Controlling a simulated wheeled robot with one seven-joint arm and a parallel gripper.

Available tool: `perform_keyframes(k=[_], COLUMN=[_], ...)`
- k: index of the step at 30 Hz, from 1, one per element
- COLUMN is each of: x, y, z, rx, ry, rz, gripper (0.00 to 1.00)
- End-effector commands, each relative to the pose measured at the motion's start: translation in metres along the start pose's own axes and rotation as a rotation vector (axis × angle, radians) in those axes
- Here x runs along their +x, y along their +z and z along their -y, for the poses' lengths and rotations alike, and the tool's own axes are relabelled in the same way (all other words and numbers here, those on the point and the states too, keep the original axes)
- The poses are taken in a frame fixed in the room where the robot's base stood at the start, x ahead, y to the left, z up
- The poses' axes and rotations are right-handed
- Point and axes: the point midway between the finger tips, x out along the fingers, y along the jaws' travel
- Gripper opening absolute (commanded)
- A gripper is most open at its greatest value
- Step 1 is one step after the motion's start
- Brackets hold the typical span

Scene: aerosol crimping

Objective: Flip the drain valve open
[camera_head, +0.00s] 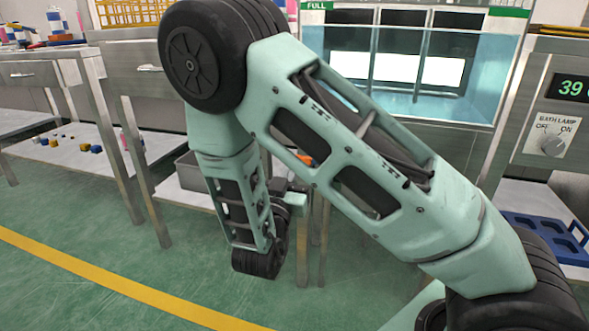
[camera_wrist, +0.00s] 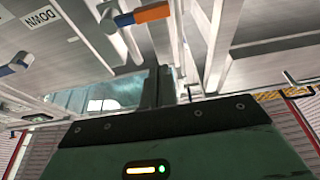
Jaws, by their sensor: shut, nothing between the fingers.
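In the wrist view, a lever with an orange grip (camera_wrist: 153,13) and a blue-grey part beside it is mounted on a pale metal fitting at the top; I take it for the drain valve's handle. In the head view, a bit of orange (camera_head: 304,160) shows through the openings of my arm; the rest there is hidden. My gripper (camera_wrist: 160,72) is shut and empty, its dark fingers together below the orange lever in the wrist view and apart from it. In the head view, my arm's end hangs low in front of the bench legs, and the fingertips cannot be made out.
A blue handle (camera_wrist: 20,60) beside a DOWN label (camera_wrist: 38,18) is at the left of the wrist view. The water bath (camera_head: 450,75) stands behind my arm. Steel bench legs (camera_head: 150,190) and a grey bin (camera_head: 190,172) are close by. Green floor (camera_head: 120,235) is clear at left.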

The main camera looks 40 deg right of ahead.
Motion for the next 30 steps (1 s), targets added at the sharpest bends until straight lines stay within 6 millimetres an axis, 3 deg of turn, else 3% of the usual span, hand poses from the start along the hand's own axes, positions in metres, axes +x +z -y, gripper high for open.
perform_keyframes(k=[13, 15, 19, 30], x=[0.089, 0.079, 0.075, 0.072], y=[0.003, 0.020, 0.031, 0.038], z=[-0.002, 0.000, 0.000, -0.001], rx=[0.003, -0.003, -0.002, -0.001], ry=[0.005, -0.001, 0.000, 0.001], rz=[-0.003, 0.001, 0.000, 0.000], gripper=[0.00, 0.00, 0.00, 0.00])
